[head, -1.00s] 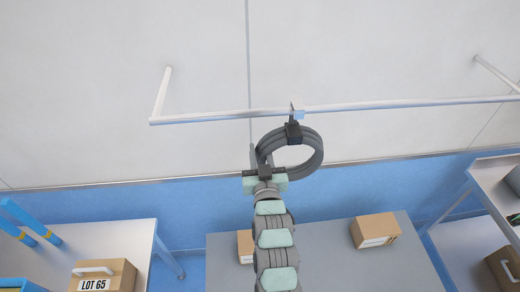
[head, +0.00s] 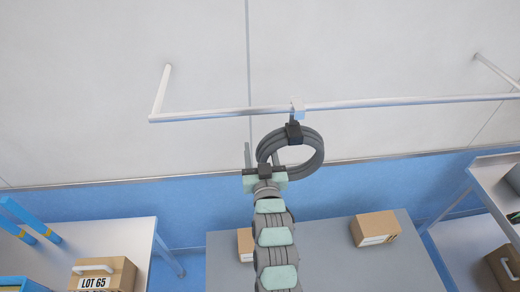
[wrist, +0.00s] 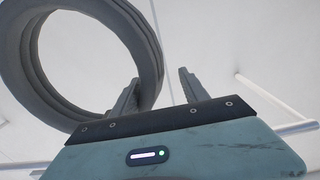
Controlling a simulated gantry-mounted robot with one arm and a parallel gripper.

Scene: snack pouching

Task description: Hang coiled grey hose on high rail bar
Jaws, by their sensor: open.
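The coiled grey hose (head: 317,148) hangs below the high rail bar (head: 400,102). A black strap (head: 293,131) wraps the top of the coil, and a light hook (head: 298,107) above it sits over the bar. My gripper (head: 261,158) is open at the lower left of the coil, its two fingers pointing up and apart. In the wrist view the hose (wrist: 150,45) fills the upper left, passing behind or beside the left finger of my gripper (wrist: 158,92). Whether the left finger touches the coil I cannot tell.
A grey table (head: 315,235) below carries a cardboard box (head: 375,229) and another partly hidden one. A white table with a LOT 65 box (head: 103,274) stands at left, a shelf (head: 490,190) at right. The wall behind is plain.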

